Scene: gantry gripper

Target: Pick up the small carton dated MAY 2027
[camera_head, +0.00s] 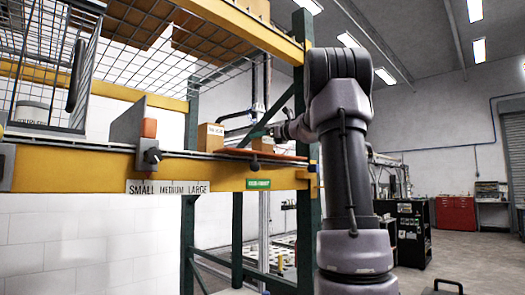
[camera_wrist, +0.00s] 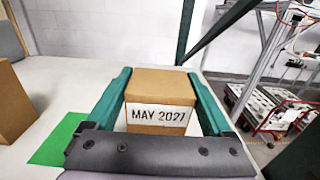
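The small brown carton (camera_wrist: 163,88) sits upright in the middle of the wrist view, with its white MAY 2027 label facing me. My gripper (camera_wrist: 159,74) has its two green fingers apart, one along each side of the carton. A thin pale strip shows between the left finger and the carton's front part; contact farther along the fingers cannot be told. In the head view a small carton (camera_head: 263,144) stands at my gripper's end on the shelf, its label unreadable there.
Another carton (camera_wrist: 12,102) stands at the left of the wrist view, near a green patch (camera_wrist: 58,140) on the pale surface. The yellow shelf beam (camera_head: 130,171) carries a SMALL MEDIUM LARGE sign (camera_head: 168,187). A wire cage (camera_head: 50,70) stands left. A green post (camera_head: 307,120) rises beside my arm.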

